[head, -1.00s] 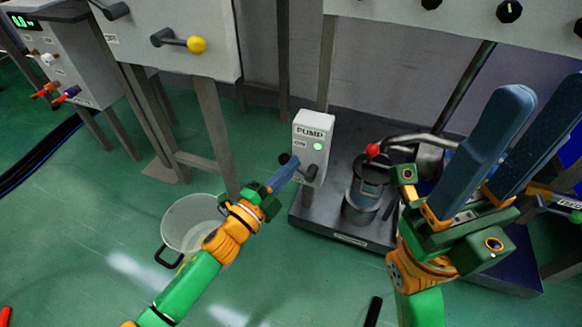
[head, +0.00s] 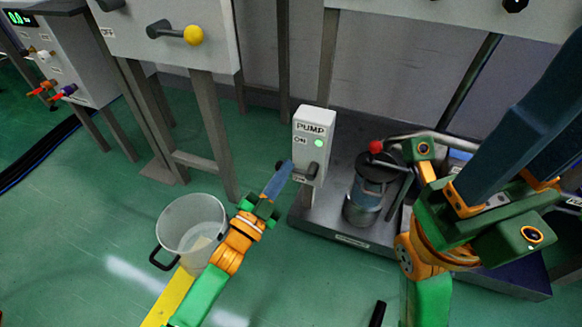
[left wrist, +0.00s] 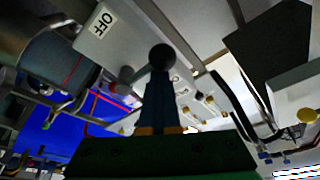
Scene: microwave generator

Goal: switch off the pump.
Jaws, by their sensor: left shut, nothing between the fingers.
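The pump switch box (head: 309,152) is pale, marked PUMP, and stands on a dark platform. Its green lamp (head: 319,142) is lit. A label ON shows near its top; a lower label is partly hidden. A dark lever (head: 312,171) sticks out low on its front. My left gripper (head: 286,167) is shut, its tips at the lever's end. In the left wrist view a round black knob (left wrist: 162,57) sits at the fingertips, and an OFF label (left wrist: 102,22) shows on a box; contact is unclear. My right gripper (head: 548,145) looks open and empty, its tips cut off by the picture edge.
A canister with a red-knobbed handle (head: 376,147) stands on the platform (head: 345,238) right of the box. A clear bucket (head: 185,222) stands on the green floor at left. A panel with a yellow-knobbed lever (head: 193,35) hangs above on metal legs.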

